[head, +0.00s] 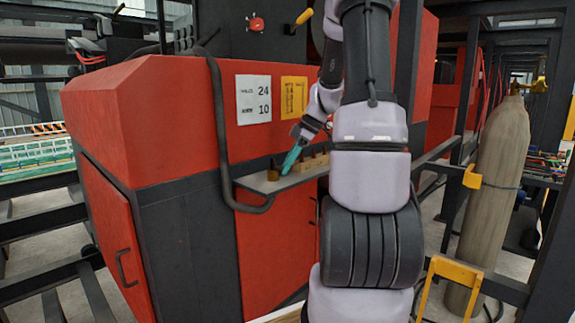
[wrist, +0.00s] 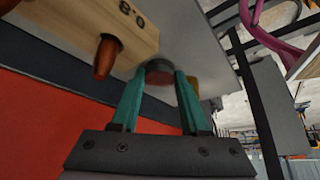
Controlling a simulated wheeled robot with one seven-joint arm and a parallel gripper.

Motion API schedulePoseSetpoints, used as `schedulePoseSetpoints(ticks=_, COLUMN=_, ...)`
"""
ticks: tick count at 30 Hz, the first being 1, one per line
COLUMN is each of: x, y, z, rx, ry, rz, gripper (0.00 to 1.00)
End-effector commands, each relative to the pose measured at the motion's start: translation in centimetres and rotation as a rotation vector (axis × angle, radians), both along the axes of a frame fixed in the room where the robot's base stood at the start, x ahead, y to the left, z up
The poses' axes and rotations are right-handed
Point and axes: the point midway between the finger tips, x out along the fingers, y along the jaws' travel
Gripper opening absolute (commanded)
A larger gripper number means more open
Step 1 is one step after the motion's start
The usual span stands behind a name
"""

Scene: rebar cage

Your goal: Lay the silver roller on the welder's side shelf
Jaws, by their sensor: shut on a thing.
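The welder's side shelf (head: 300,178) is a narrow grey ledge on the front of the red welder; its grey surface also fills the upper part of the wrist view (wrist: 185,25). My gripper (head: 288,170) reaches down to the shelf with teal fingers.
A wooden block marked 0.8 (wrist: 85,30) with a copper-brown tip (wrist: 105,58) is close left of the fingers. A small brown cup-like thing (head: 272,175) sits at the shelf's left end. A black hose (head: 223,130) loops beside the shelf; a gas cylinder (head: 495,190) stands right.

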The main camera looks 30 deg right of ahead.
Motion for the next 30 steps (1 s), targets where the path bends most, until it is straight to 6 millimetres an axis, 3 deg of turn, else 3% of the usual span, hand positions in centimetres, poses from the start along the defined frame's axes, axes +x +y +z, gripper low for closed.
schedulePoseSetpoints(ticks=4, x=0.0, y=0.0, z=-0.3, rx=0.001, ry=0.001, rz=0.000, gripper=0.00)
schedulePoseSetpoints(ticks=5, x=0.0, y=0.0, z=-0.3, rx=0.001, ry=0.001, rz=0.000, gripper=0.57)
schedulePoseSetpoints(ticks=6, x=0.0, y=0.0, z=-0.2, rx=0.001, ry=0.001, rz=0.000, gripper=0.72)
schedulePoseSetpoints(ticks=7, x=0.0, y=0.0, z=-0.2, rx=0.000, ry=0.000, rz=0.000, gripper=0.75)
schedulePoseSetpoints(ticks=19, x=0.0, y=-0.2, z=0.5, rx=-0.001, ry=-0.002, rz=-0.001, gripper=0.75)
schedulePoseSetpoints(ticks=30, x=-1.6, y=-3.5, z=6.8, rx=-0.002, ry=-0.003, rz=-0.003, gripper=0.75)
